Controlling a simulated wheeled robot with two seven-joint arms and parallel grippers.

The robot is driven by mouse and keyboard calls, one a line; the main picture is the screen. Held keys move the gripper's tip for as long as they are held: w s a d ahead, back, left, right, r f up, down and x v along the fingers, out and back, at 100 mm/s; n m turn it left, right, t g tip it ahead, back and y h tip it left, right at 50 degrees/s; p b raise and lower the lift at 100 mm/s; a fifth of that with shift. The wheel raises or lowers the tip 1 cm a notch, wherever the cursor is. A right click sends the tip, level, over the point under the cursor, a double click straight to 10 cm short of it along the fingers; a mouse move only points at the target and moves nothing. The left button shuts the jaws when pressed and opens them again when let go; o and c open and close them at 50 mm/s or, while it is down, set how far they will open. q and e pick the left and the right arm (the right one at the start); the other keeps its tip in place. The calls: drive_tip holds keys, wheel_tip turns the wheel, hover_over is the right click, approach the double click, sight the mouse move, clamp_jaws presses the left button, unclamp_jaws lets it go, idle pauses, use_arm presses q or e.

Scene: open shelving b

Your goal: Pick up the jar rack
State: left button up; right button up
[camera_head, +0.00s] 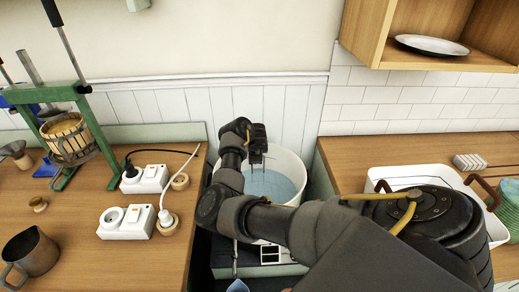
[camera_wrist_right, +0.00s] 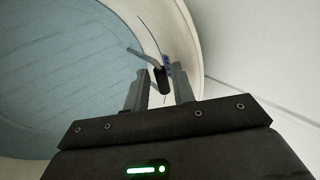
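My right arm reaches in from the right, and my right gripper (camera_head: 257,165) points down over a white round pot (camera_head: 299,165) of bluish water. In the right wrist view, the right gripper (camera_wrist_right: 159,86) has its two fingers apart near the pot's inner wall. A small dark grip on a thin wire, which looks like the handle of the jar rack (camera_wrist_right: 161,78), shows between the fingertips. I cannot tell whether it touches them. The rest of the rack is not clear to see. My left gripper is not in view.
The pot stands in a gap between two wooden counters. The left counter (camera_head: 75,210) holds white sockets (camera_head: 125,222), a green-framed press (camera_head: 68,135) and a metal jug (camera_head: 30,255). A white basin (camera_head: 420,172) stands right, under an open wooden shelf (camera_head: 430,62).

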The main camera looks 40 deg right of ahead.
clamp_jaws()
idle(0.6)
